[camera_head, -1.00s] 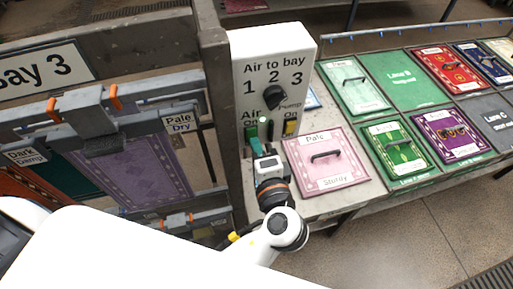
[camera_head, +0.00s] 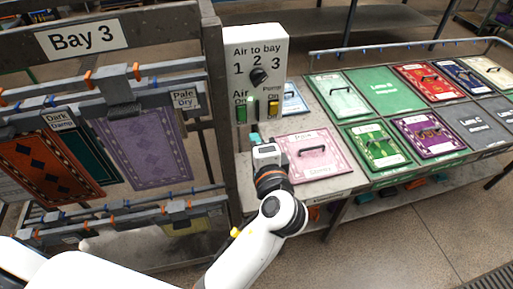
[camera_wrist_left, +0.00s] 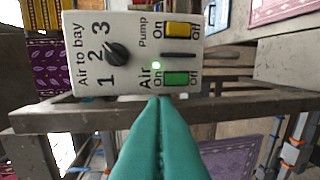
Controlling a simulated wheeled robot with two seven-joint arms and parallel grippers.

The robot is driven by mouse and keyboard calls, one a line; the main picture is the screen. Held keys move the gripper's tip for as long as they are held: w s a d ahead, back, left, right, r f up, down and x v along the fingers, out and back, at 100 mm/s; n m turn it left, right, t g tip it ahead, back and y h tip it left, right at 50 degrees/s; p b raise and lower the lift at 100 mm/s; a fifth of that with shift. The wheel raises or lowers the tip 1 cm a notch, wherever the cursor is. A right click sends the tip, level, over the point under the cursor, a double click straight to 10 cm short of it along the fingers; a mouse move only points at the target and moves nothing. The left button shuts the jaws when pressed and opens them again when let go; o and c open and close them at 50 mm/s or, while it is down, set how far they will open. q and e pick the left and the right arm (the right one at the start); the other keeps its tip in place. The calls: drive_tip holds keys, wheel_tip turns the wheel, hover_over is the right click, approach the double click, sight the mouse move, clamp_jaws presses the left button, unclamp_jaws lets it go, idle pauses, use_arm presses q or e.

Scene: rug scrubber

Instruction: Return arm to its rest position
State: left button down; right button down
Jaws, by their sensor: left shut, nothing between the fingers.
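My left gripper (camera_head: 254,139) has teal fingers and sits just below and in front of the white control box (camera_head: 278,45), apart from it. In the left wrist view the teal fingers (camera_wrist_left: 160,110) are pressed together with nothing between them, pointing at the box's Air switch. The box carries a black bay knob (camera_head: 258,76), a green Air switch (camera_head: 240,113) and a yellow Pump switch (camera_head: 273,107). A green light (camera_wrist_left: 156,66) glows beside the Air switch in the left wrist view. My right gripper is in neither view.
A rack marked Bay 3 (camera_head: 82,38) holds hanging rugs, among them a purple one (camera_head: 150,150), at left. A pink panel (camera_head: 312,160) lies on the bench right of my gripper. Several coloured panels cover the bench beyond. The floor (camera_head: 400,235) at lower right is clear.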

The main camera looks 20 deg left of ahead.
use_arm(q)
drive_tip(key=shift+w+a+f, duration=0.1)
drive_tip(key=shift+w+a, duration=0.1)
drive_tip(key=shift+w, duration=0.05)
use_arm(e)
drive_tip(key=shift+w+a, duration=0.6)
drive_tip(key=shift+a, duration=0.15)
